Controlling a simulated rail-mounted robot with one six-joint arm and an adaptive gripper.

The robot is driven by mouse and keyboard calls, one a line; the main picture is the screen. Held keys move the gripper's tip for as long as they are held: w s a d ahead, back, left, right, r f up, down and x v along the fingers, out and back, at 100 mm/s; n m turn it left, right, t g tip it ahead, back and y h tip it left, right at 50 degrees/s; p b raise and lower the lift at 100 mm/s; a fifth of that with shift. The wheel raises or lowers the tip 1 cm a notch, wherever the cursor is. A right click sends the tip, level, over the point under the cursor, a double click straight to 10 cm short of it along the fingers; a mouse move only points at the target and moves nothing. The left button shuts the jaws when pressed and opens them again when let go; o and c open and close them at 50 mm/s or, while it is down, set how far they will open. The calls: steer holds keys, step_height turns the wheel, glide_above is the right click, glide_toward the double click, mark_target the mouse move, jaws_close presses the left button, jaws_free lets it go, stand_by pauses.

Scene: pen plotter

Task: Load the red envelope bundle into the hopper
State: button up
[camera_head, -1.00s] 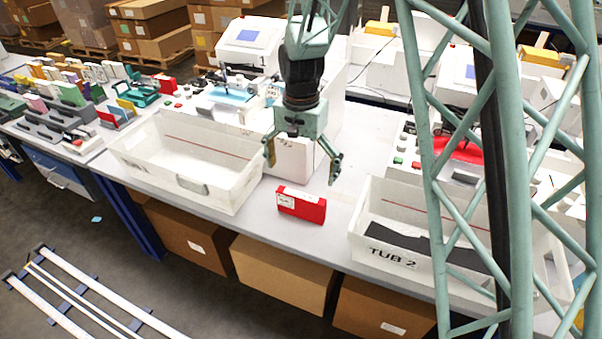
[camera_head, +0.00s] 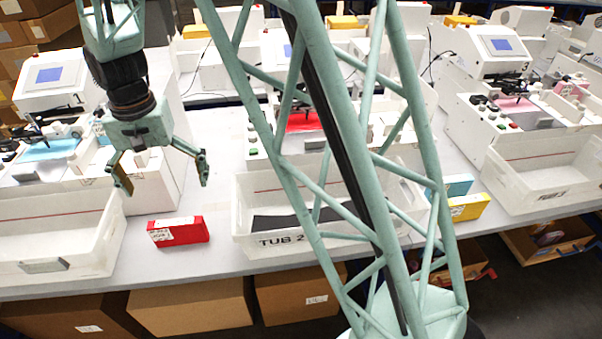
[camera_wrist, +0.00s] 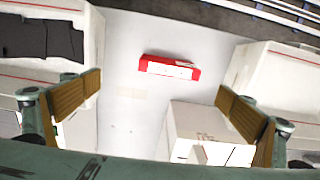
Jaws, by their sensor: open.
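The red envelope bundle (camera_head: 178,231) lies on the white table between two white tubs, with a white label on its left end. In the wrist view the red bundle (camera_wrist: 168,67) is ahead of and between the fingers, apart from both. My gripper (camera_head: 160,182) is open and empty, above and a little behind the bundle. Its two fingers (camera_wrist: 152,108) are wide apart in the wrist view. Pen plotters stand behind the tubs; one has a red sheet (camera_head: 304,121) on its bed. I cannot tell which part is the hopper.
Tub 2 (camera_head: 243,240), with a dark insert, is right of the bundle. A white box (camera_head: 165,188) stands just behind my gripper. Blue (camera_head: 459,186) and yellow (camera_head: 470,207) bundles lie further right. Table around the red bundle is clear.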

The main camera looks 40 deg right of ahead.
steer(key=s+d+r+n+t, duration=0.1)
steer(key=s+d+r, duration=0.4)
steer(key=s+r, duration=0.4)
steer(key=s+d+r+n+t, duration=0.1)
steer(key=s+d+r, duration=0.5)
steer(key=r, duration=0.5)
steer(key=s+d+r+n, duration=0.1)
steer(key=s+d+r, duration=0.1)
steer(key=s, duration=0.9)
steer(key=s+d+r+n+t, duration=0.1)
steer(key=s+d+r, duration=0.1)
steer(key=s, duration=1)
steer(key=shift+s+d+r+n, duration=0.15)
steer(key=shift+r+n, duration=0.15)
steer(key=shift+r+t, duration=0.15)
steer(key=shift+t, duration=0.15)
steer(key=c, duration=2.3)
